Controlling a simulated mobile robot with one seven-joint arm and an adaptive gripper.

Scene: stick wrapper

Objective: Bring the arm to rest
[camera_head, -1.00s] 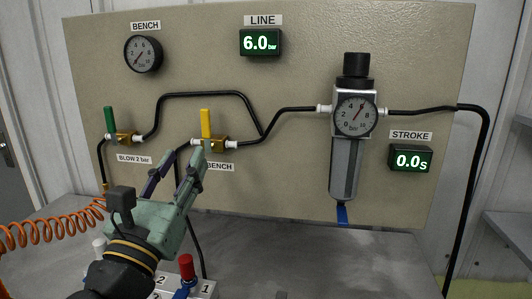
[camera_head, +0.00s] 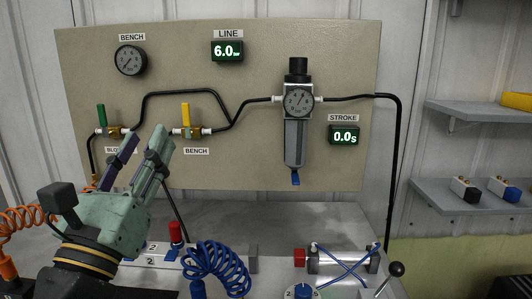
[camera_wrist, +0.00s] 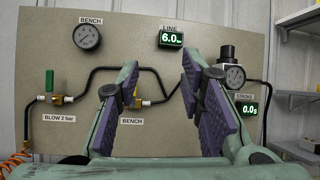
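My gripper (camera_head: 140,160) is at the lower left in the head view, in front of the panel. Its two purple-padded fingers point up and to the right. In the wrist view my gripper (camera_wrist: 162,95) shows its fingers spread apart with nothing between them. The panel behind it (camera_head: 240,165) carries a green-handled valve (camera_head: 102,116) and a yellow-handled valve (camera_head: 187,117), both handles upright. My fingers look apart from the panel, and part of the "BLOW" label is hidden behind one of them.
A bench gauge (camera_head: 130,60), a line display (camera_head: 227,51) reading 6.0 bar, a regulator (camera_head: 296,135) and a stroke display (camera_head: 344,135) reading 0.0 s are on the panel. On the worktop are a red-topped post (camera_head: 176,232), a coiled blue hose (camera_head: 212,265) and a black-knobbed lever (camera_head: 396,269). Shelves (camera_head: 440,190) stand right.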

